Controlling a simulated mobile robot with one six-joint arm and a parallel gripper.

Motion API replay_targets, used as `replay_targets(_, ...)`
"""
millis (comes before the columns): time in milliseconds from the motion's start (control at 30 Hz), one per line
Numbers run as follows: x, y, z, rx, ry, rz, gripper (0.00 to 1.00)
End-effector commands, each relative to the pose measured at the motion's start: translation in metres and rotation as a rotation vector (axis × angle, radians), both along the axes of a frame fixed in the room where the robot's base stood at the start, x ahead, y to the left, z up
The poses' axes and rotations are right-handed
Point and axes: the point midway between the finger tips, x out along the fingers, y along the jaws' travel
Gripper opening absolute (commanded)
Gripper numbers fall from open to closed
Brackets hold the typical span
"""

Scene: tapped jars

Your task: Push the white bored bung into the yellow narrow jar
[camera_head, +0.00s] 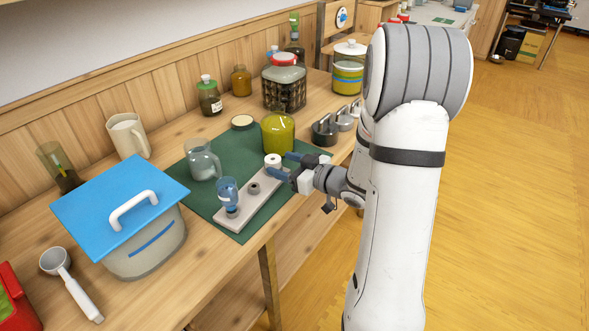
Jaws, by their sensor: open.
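The white bung (272,159), with a dark hole in its top, sits at the far end of the grey block (245,207). The yellow narrow jar (278,137), see-through yellow-green glass, stands on the green mat just behind the bung. Its mouth is too small to make out clearly. My gripper (281,164) is open, with its blue-tipped fingers apart close to the bung's right side. I cannot tell whether either finger touches the bung.
A clear glass mug (203,161) stands left on the green mat (225,135). A blue-lidded box (140,240) is nearer left; dark metal pieces (325,129) stand behind my gripper.

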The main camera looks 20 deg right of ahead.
Motion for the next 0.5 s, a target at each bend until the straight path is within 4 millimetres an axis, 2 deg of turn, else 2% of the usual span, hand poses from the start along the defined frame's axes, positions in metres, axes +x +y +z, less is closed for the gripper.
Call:
replay_targets(200, 0.025, 0.019, -0.005, -0.001, 0.0, 0.001, 0.61)
replay_targets(500, 0.035, 0.025, -0.006, -0.002, 0.0, -0.003, 0.61)
